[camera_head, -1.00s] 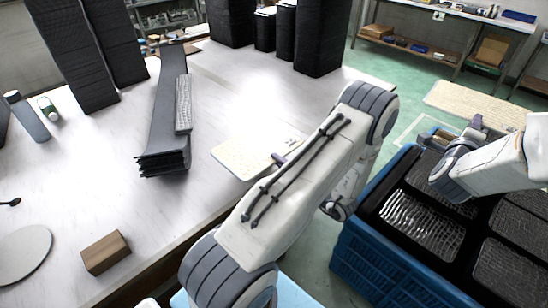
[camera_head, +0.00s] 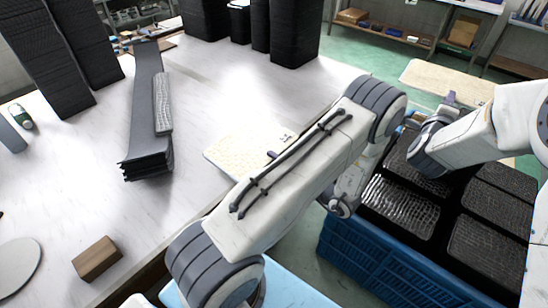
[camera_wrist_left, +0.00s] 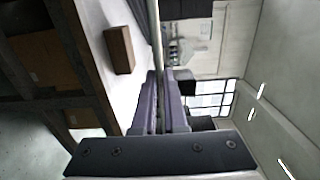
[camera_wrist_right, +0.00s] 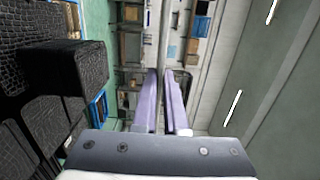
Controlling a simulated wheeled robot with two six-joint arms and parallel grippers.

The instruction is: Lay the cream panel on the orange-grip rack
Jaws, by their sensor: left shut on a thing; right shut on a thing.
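Two cream, flat, speckled pieces show in the head view. One cream panel (camera_head: 238,155) is at the middle left, over the white table, with the tip of my left gripper (camera_head: 272,155) at its right edge. The other cream panel (camera_head: 445,77) is at the right, with my right gripper (camera_head: 450,98) at its near edge. Each wrist view shows fingers closed on a thin edge-on panel, in the left wrist view (camera_wrist_left: 155,30) and in the right wrist view (camera_wrist_right: 177,40). My left arm hides part of the middle. I cannot pick out an orange-grip rack.
A blue crate (camera_head: 375,258) with several black textured blocks stands at the lower right. The white table (camera_head: 90,190) bears a brown block (camera_head: 97,258), a dark grey stack (camera_head: 148,120) and tall black stacks (camera_head: 290,30). Shelves (camera_head: 400,35) stand at the back.

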